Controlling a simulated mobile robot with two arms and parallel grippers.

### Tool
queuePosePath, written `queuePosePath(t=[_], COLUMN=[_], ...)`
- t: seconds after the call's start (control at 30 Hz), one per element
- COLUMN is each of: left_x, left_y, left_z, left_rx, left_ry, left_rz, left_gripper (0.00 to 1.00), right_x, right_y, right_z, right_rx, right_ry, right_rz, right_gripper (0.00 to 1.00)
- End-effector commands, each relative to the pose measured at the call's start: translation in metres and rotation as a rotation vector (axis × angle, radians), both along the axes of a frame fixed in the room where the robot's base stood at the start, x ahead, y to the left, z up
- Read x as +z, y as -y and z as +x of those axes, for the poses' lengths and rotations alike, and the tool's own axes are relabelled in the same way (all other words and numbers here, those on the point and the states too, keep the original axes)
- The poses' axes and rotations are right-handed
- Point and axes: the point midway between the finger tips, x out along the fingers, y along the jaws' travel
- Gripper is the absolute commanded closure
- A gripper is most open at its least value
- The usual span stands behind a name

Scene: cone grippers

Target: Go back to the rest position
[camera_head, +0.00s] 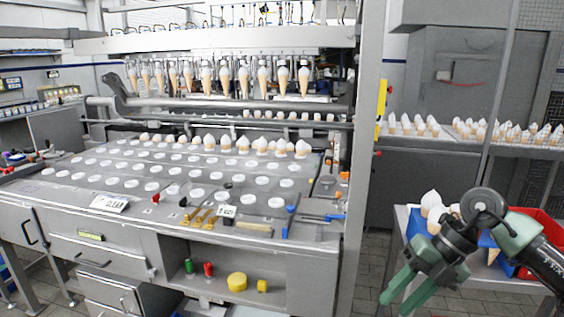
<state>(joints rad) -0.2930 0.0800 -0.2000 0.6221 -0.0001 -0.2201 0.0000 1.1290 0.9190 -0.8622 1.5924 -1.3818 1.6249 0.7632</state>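My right gripper (408,291) comes in from the lower right of the head view, with its green fingers pointing down and to the left. The fingers are spread apart, and nothing shows between them. It hangs in front of a small side table and holds no cone that I can see. My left gripper is not in view.
The big steel machine (225,258) has a deck of round holes and a back row of cones. Tools (203,216) lie on its front edge. Filled cones (432,204) stand on the side table (485,268), beside a red bin (545,222). A shelf (430,140) holds more cones.

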Motion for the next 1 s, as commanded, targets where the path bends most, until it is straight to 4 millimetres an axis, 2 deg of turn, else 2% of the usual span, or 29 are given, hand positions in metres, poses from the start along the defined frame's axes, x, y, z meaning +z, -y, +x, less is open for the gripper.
queuePosePath(t=[0.23,0.37,0.43,0.5,0.57,0.6,0.67,0.7,0.77,0.8,0.87,0.9,0.97,1.0], left_x=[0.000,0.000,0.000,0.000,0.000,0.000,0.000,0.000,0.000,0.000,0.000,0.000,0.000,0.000], left_y=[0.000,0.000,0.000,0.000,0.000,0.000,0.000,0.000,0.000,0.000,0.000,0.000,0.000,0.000], left_z=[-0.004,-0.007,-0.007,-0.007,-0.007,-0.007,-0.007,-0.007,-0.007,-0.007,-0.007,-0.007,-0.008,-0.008], left_rx=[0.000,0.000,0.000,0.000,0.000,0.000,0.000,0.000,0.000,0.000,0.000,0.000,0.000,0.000], left_ry=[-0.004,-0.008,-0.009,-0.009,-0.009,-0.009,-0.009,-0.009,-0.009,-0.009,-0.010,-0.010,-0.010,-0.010], left_rz=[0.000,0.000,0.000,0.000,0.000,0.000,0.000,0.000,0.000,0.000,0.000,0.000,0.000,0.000], left_gripper=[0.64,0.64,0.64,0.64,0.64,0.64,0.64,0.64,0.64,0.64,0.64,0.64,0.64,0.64], right_x=[-0.032,-0.062,-0.096,-0.145,-0.186,-0.214,-0.257,-0.285,-0.327,-0.354,-0.393,-0.418,-0.453,-0.476], right_y=[-0.075,-0.106,-0.109,-0.096,-0.080,-0.070,-0.054,-0.044,-0.030,-0.022,-0.010,-0.004,0.006,0.010], right_z=[0.028,0.061,0.085,0.104,0.111,0.111,0.106,0.098,0.083,0.071,0.049,0.032,0.004,-0.016], right_rx=[-0.079,-0.274,-0.478,-0.728,-0.914,-1.028,-1.187,-1.290,-1.430,-1.519,-1.646,-1.726,-1.839,-1.911], right_ry=[-0.054,-0.095,-0.123,-0.150,-0.169,-0.182,-0.202,-0.218,-0.240,-0.256,-0.281,-0.298,-0.324,-0.344], right_rz=[0.435,0.754,0.932,1.060,1.112,1.128,1.133,1.125,1.102,1.080,1.040,1.006,0.951,0.910], right_gripper=[0.66,0.66,0.66,0.66,0.66,0.66,0.66,0.66,0.66,0.66,0.66,0.66,0.66,0.66])
